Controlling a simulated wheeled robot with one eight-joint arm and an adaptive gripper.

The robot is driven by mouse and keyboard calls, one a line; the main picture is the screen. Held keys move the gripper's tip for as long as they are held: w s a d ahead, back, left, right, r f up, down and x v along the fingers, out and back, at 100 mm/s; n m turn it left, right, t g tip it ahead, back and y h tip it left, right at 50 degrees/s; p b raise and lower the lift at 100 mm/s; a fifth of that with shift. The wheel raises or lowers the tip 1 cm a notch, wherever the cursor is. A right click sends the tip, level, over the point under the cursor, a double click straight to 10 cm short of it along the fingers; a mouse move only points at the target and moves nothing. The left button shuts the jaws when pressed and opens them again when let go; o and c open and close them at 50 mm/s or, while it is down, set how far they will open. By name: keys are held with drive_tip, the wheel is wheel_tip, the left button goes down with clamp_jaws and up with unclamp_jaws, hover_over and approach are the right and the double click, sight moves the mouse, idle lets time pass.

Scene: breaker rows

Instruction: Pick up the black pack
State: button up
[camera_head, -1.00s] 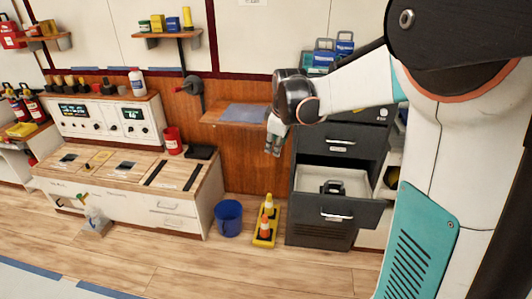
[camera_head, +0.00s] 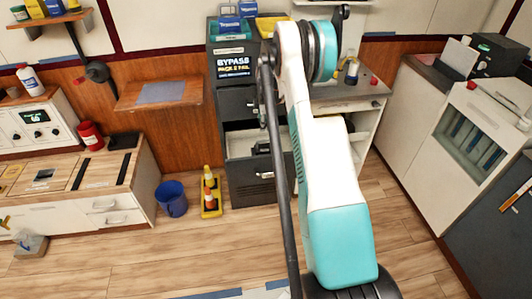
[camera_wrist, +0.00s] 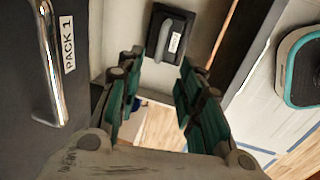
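The black pack (camera_head: 261,147) lies in the open drawer (camera_head: 240,142) of the dark cabinet, partly hidden by my arm. In the wrist view the black pack (camera_wrist: 172,36) shows at the top, with a grey handle and a small white label, beyond my fingertips. My gripper (camera_wrist: 161,70) is open and empty, its two green-and-grey fingers apart and short of the pack. The drawer front with its bar handle and "PACK 1" label (camera_wrist: 69,44) is at the left.
A blue bucket (camera_head: 171,198) and a yellow stand with cones (camera_head: 210,192) are on the floor left of the cabinet. A wooden shelf (camera_head: 164,93) juts out beside it. A white counter (camera_head: 83,200) stands at left.

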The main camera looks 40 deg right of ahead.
sight(264, 141)
drive_tip(key=f, duration=0.2)
drive_tip(key=w+f+b, duration=0.1)
drive_tip(key=f, duration=0.2)
drive_tip(key=f+b, duration=0.1)
drive_tip(key=f, duration=0.2)
drive_tip(key=shift+w+d+f, duration=0.15)
drive_tip(key=shift+w+d, duration=0.05)
drive_tip(key=shift+d, duration=0.2)
drive_tip(key=shift+w+d+f+b, duration=0.2)
drive_tip(key=shift+f+b, duration=0.55)
drive_tip(key=shift+f, duration=0.55)
drive_tip(key=shift+w+d+f+b, duration=0.15)
drive_tip(key=shift+f+b, duration=0.55)
drive_tip(key=shift+f, duration=0.55)
drive_tip(key=shift+a, duration=0.1)
clamp_jaws()
drive_tip(key=shift+r, duration=0.1)
